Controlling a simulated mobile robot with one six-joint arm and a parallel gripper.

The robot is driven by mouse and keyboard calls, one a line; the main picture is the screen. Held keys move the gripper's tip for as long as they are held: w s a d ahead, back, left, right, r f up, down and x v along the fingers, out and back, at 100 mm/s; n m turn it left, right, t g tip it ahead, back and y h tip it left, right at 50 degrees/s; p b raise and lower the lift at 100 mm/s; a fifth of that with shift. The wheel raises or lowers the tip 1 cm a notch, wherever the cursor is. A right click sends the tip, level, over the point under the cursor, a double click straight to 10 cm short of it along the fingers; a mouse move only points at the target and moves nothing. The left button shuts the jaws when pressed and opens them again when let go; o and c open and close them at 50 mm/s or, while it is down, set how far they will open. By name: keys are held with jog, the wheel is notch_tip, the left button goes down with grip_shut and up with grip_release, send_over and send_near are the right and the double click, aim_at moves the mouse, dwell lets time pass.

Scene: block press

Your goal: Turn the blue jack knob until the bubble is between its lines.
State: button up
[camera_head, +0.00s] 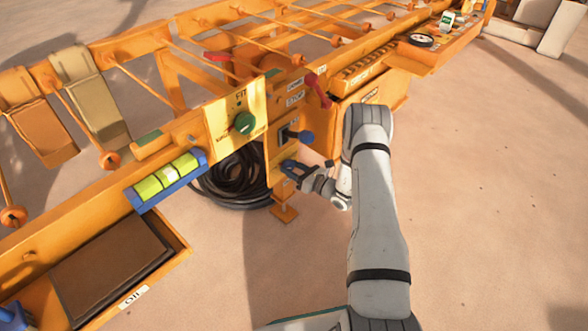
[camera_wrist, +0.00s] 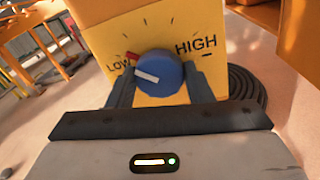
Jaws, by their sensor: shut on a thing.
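The blue jack knob (camera_wrist: 166,68) sits on a yellow dial plate (camera_wrist: 235,25) marked LOW on the left and HIGH on the right. Its white pointer line points left, a little below the LOW mark and a red tick. My gripper (camera_wrist: 161,78) is shut on the knob in the wrist view, one dark finger on each side. In the head view my gripper (camera_head: 291,168) is at the lower part of the orange machine, and I cannot make out the gripped knob there.
A coiled black hose (camera_head: 235,178) lies below left. Sandy floor is clear at right.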

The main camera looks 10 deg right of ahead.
jog(key=c, duration=0.4)
jog(key=shift+o, duration=0.2)
jog(key=shift+n, duration=1)
jog(key=o, duration=1)
jog(key=shift+c, duration=0.2)
jog(key=p+v, duration=0.2)
jog(key=v, duration=0.5)
jog(key=shift+s+d, duration=0.2)
jog(key=shift+s, duration=0.1)
